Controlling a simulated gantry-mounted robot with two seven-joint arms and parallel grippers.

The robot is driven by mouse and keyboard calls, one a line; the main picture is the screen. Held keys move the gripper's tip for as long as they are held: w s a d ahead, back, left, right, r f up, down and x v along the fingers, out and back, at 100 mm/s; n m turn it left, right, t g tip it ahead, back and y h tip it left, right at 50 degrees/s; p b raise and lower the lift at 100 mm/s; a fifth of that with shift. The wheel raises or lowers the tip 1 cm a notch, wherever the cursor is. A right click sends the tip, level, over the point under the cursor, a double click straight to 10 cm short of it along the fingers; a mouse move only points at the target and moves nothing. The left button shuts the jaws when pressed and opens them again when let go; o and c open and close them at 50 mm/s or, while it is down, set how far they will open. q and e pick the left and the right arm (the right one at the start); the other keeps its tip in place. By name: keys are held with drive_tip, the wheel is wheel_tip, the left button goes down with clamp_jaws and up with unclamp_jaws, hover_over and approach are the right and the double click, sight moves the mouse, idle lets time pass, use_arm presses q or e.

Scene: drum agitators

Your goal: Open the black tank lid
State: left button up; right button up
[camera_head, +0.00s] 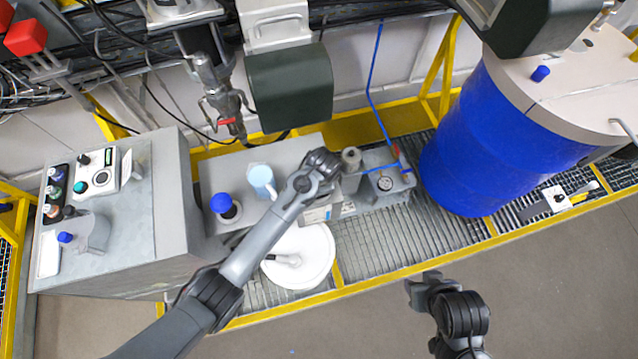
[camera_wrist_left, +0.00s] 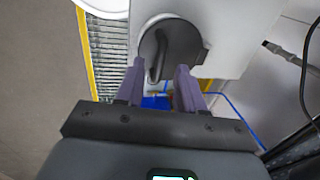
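The black tank lid (camera_wrist_left: 172,50) shows in the left wrist view as a dark round cap with a raised ridge, set in a light grey tank surface (camera_wrist_left: 235,25). My left gripper (camera_wrist_left: 160,66) has its two purple-grey fingers apart, with the lid's ridge in line with the gap. I cannot tell whether the fingers touch the lid. In the head view my left arm reaches over the grey tank top (camera_head: 216,172); the arm hides its fingers, and I cannot make out the lid there. My right gripper (camera_head: 416,293) is at the lower right, away from the tank; its fingers are unclear.
A white round lid (camera_head: 318,247) lies in front of the tank. A control box (camera_head: 150,205) stands left. A blue drum (camera_head: 490,150) stands right, and a dark grey housing (camera_head: 290,92) hangs behind. Yellow rails edge the grating (camera_head: 400,240); the floor in front is clear.

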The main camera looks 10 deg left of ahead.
use_arm(q)
drive_tip(key=shift+w+f, duration=0.15)
drive_tip(key=shift+f, duration=0.8)
drive_tip(key=shift+c, duration=0.5)
clamp_jaws()
